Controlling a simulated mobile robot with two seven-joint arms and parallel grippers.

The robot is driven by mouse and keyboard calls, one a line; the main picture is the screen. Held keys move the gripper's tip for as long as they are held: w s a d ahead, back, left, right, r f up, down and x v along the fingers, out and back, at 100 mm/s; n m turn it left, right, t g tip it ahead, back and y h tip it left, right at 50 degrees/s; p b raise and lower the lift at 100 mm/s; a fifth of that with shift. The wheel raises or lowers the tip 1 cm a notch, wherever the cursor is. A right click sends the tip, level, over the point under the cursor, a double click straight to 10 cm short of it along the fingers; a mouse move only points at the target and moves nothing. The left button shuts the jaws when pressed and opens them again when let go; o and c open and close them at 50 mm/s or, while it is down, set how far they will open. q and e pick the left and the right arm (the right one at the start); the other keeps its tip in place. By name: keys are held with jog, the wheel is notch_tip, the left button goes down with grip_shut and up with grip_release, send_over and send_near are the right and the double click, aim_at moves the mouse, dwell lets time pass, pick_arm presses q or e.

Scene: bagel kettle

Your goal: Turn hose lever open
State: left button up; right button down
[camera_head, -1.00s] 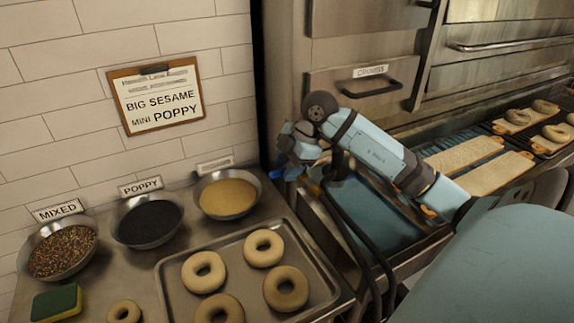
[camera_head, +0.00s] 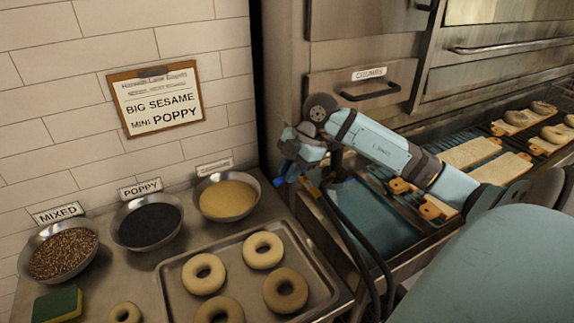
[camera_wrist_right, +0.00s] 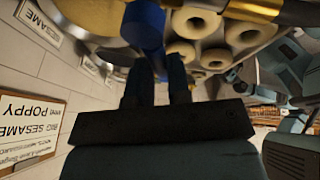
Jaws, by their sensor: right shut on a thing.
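The blue hose lever (camera_head: 280,182) shows at the right end of the steel counter, just left of my right gripper (camera_head: 289,172). In the right wrist view the blue lever (camera_wrist_right: 144,28) reaches up from the dark fingertips (camera_wrist_right: 156,82). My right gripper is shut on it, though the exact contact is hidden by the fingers. A brass-coloured fitting (camera_wrist_right: 287,12) shows at the top right of that view. My left gripper is out of view.
A tray (camera_head: 172,287) of bagels lies on the counter, with bowls of poppy (camera_head: 147,222) and sesame (camera_head: 228,198) behind. A green sponge (camera_head: 57,304) lies at left. Dark hoses (camera_head: 347,235) hang below my right arm. Bagel boards (camera_head: 470,153) stand at right.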

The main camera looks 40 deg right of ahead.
jog(key=shift+s+d+n+g+y+p, duration=0.15)
jog(key=shift+s+n+g, duration=0.4)
jog(key=shift+n, duration=0.7)
jog(key=shift+s+d+n+g+y+p, duration=0.1)
jog(key=shift+s+d+n+g, duration=0.25)
jog(key=shift+n, duration=0.95)
jog(key=shift+s+d+n+g+y+p, duration=0.1)
jog(key=shift+s+n+g, duration=0.55)
jog(key=shift+n, duration=0.6)
jog(key=c, duration=1.1)
grip_release()
jog(key=shift+r, duration=0.1)
notch_tip(320, 180, up, 20)
jog(key=shift+f+p, duration=0.1)
jog(key=shift+p, duration=0.2)
